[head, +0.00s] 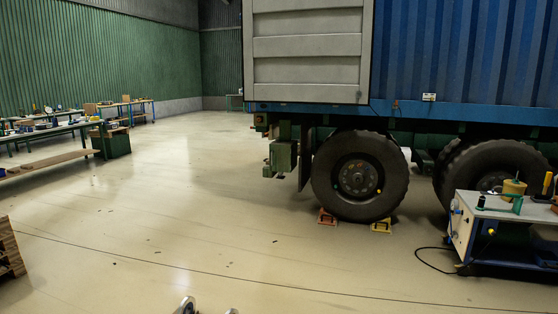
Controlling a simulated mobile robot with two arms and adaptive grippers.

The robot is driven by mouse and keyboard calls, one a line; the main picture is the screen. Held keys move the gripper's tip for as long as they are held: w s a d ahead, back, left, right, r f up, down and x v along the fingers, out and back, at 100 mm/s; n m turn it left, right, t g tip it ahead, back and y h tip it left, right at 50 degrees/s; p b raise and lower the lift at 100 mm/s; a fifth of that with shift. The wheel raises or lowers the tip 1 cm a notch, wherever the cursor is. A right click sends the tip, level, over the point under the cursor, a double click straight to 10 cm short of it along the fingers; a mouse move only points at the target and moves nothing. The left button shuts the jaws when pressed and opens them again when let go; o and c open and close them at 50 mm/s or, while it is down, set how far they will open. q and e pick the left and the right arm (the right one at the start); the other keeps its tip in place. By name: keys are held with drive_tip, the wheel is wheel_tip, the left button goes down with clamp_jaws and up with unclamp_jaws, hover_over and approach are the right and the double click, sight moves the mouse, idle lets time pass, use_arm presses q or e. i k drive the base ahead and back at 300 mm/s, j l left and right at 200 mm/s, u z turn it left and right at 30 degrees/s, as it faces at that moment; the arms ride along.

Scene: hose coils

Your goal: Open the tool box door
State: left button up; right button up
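I cannot pick out a tool box door for certain. A dark green box (116,143) stands on the floor by the left workbench, far off; no open door shows on it. Another greenish box (283,156) hangs under the front end of the truck trailer. Neither of my grippers can be made out. Only small silvery parts, probably mine, show at the bottom edge, and they are cut off.
A blue container trailer (470,50) with large wheels (358,176) and wheel chocks (381,226) fills the right. A cluttered work table (490,206) with a cable stands at front right. A wooden stack (8,250) is at far left.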

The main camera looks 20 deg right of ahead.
sight(280, 155)
drive_tip(key=i+j+u, duration=0.5)
drive_tip(key=j, duration=0.2)
drive_tip(key=i+j+u, duration=0.35)
drive_tip(key=j+u, duration=0.15)
drive_tip(key=i+j+u, duration=0.5)
drive_tip(key=i+j, duration=0.1)
drive_tip(key=i, duration=0.55)
drive_tip(key=i+j, duration=0.1)
drive_tip(key=i, duration=0.5)
drive_tip(key=i+j+z, duration=0.1)
drive_tip(key=i, duration=0.55)
drive_tip(key=i+l+z, duration=0.3)
drive_tip(key=i+z, duration=0.2)
drive_tip(key=i+l+z, duration=0.1)
drive_tip(key=i+z, duration=0.85)
drive_tip(key=i+j+z, duration=0.3)
drive_tip(key=z, duration=0.2)
drive_tip(key=i+l+z, duration=0.1)
drive_tip(key=i+z, duration=0.2)
drive_tip(key=i, duration=0.7)
drive_tip(key=i+j+z, duration=0.25)
drive_tip(key=i, duration=0.75)
drive_tip(key=i+l+z, duration=0.1)
drive_tip(key=i+z, duration=0.15)
drive_tip(key=i, duration=0.4)
drive_tip(key=i+z, duration=0.25)
drive_tip(key=i, duration=0.4)
drive_tip(key=i+j+z, duration=0.25)
drive_tip(key=i, duration=0.4)
